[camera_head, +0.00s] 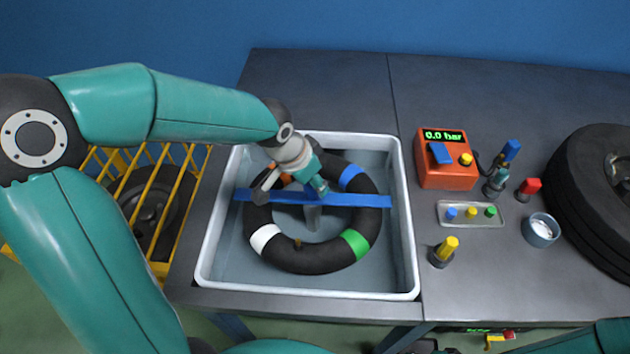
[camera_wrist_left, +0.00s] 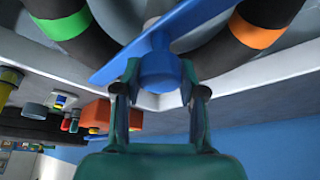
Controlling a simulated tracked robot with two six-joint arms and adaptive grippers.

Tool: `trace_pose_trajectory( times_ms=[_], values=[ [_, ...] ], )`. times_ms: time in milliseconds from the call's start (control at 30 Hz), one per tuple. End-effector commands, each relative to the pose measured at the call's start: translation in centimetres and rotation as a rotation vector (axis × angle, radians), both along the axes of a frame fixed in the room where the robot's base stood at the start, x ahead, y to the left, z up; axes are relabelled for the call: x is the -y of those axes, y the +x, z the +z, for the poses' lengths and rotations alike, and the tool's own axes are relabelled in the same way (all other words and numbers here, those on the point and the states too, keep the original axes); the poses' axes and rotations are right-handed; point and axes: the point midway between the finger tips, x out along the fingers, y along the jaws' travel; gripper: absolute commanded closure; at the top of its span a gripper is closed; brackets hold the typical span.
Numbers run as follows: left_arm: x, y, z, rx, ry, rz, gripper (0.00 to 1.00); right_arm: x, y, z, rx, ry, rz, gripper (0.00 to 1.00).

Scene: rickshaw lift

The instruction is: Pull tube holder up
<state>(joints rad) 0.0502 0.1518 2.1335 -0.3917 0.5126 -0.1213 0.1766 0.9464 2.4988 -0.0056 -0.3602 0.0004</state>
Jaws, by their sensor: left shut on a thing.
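The tube holder is a long flat blue bar (camera_head: 355,200) with a round blue knob, lying across the black inner tube (camera_head: 310,260) in the white-rimmed water basin (camera_head: 410,270). The tube has white, green, blue and orange bands. My left gripper (camera_head: 317,190) reaches down over the bar's middle. In the left wrist view my left gripper (camera_wrist_left: 158,92) has its fingers on either side of the blue knob (camera_wrist_left: 160,70) and is shut on it. I cannot tell whether the bar touches the tube. My right gripper is not in view.
Right of the basin are an orange gauge box (camera_head: 447,175) reading 0.0 bar, a small tray (camera_head: 470,222) of coloured caps, a yellow-topped tool (camera_head: 445,252), a cup (camera_head: 541,231) and a large tyre (camera_head: 590,200). A yellow cage (camera_head: 125,190) stands at left.

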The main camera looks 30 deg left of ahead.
Motion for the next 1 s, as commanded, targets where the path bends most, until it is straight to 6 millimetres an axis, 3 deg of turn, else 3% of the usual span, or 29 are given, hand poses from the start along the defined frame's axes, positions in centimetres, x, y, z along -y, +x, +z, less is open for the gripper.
trace_pose_trajectory(
  times_ms=[167,200,300,733,1000],
  values=[
    [-0.2,0.5,0.7,0.024,0.002,0.004,1.00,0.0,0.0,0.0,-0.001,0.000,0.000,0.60],
    [-0.2,0.6,0.8,0.025,0.002,0.004,0.53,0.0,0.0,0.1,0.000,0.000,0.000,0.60],
    [-0.2,0.5,0.7,0.024,0.002,0.004,0.36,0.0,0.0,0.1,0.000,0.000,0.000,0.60],
    [-0.2,0.2,0.9,0.016,0.002,0.002,0.35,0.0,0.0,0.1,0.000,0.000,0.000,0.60],
    [-0.7,-1.1,4.9,0.023,0.002,0.002,0.35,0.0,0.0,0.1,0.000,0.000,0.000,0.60]
  ],
)
